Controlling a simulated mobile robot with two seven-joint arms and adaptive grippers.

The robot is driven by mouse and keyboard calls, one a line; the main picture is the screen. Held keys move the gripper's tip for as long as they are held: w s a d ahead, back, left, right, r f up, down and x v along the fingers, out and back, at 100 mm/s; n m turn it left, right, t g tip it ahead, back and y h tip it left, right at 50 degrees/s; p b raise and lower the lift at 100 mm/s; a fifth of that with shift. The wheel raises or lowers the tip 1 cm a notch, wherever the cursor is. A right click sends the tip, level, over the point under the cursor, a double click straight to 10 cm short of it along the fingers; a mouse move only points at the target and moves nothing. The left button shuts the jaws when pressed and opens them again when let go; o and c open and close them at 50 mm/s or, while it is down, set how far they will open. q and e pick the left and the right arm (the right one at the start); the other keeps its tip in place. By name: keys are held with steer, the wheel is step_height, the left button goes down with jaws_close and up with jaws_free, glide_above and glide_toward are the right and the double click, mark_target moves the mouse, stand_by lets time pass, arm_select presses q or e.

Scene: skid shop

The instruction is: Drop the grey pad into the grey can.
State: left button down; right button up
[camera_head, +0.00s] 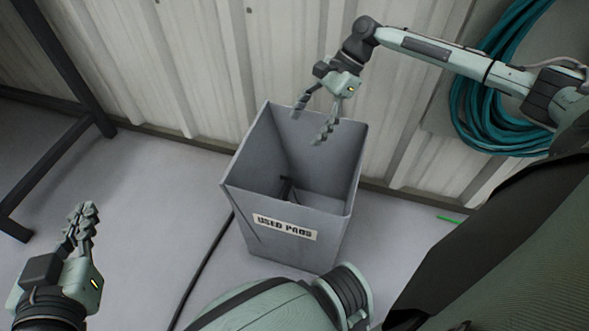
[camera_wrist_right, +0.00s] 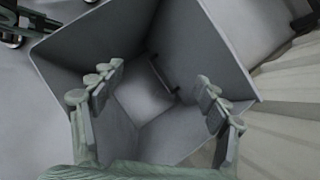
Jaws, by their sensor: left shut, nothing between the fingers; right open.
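The grey can (camera_head: 290,245), a tall open-topped square bin labelled "USED PADS", stands upright on the floor near the wall. Its wall also shows in the right wrist view (camera_wrist_right: 200,40). My right gripper (camera_head: 311,122) is open and empty above the can's mouth, pointing down into it; its spread fingers (camera_wrist_right: 158,76) frame the can's inside in the wrist view. A small dark shape (camera_head: 286,188) shows at the bottom inside the can; I cannot tell whether it is the grey pad. No other pad is visible. My left gripper (camera_head: 84,210) is shut and empty, left of the can.
A ribbed pale wall (camera_head: 190,65) stands close behind the can. A coiled teal hose (camera_head: 480,120) hangs at the right. A dark metal frame (camera_head: 75,95) stands at the left. A black cable (camera_head: 205,262) runs along the floor beside the can. Floor between frame and can is mostly clear.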

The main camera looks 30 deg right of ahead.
steer(key=v, duration=1.1)
